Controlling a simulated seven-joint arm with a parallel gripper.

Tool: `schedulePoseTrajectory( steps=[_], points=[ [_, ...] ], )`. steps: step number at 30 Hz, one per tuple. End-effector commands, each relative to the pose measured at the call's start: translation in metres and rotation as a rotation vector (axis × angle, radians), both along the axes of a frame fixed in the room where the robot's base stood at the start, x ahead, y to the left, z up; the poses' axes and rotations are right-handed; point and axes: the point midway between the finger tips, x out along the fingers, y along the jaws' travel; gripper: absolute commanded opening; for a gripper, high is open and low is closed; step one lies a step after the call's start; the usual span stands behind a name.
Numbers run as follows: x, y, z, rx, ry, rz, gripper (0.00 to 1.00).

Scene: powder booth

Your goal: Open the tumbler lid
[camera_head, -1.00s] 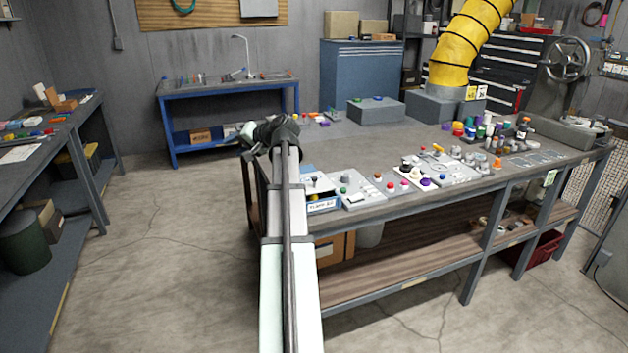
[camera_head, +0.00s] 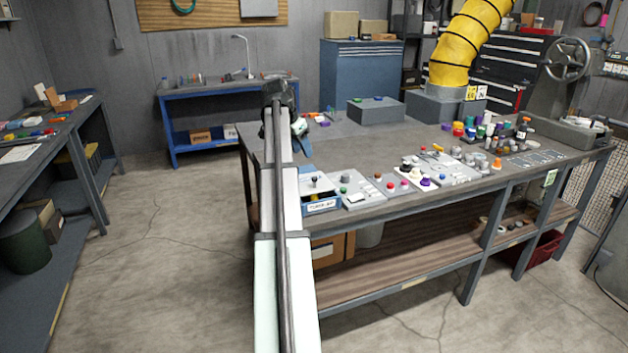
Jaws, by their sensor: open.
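A low blue and grey box (camera_head: 321,206) with a white label stands at the near left corner of the long workbench. The label is too small to read surely, so I cannot tell that this is the tumbler. A small black knob stands up from its grey top. My gripper (camera_head: 301,138) is open, beyond and left of this box, over the bench's left end. It is apart from the box, and my own arm partly hides it. No lid can be told apart clearly at this size.
Control panels (camera_head: 357,188) with coloured knobs line the bench's (camera_head: 400,140) front edge, right of the box. A grey box (camera_head: 376,110) with buttons stands at the back. Jars and bottles crowd the right end. The bench middle is mostly clear.

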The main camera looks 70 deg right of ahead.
Motion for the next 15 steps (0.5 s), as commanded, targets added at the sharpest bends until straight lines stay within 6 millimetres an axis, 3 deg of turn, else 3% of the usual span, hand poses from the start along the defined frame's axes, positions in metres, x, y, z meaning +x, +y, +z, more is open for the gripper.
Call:
schedulePoseTrajectory(
  steps=[8,15],
  points=[
    [-0.002,0.004,-0.003,-0.001,-0.036,-0.116,0.48],
    [-0.006,-0.004,-0.025,-0.001,-0.039,-0.122,0.48]
  ],
)
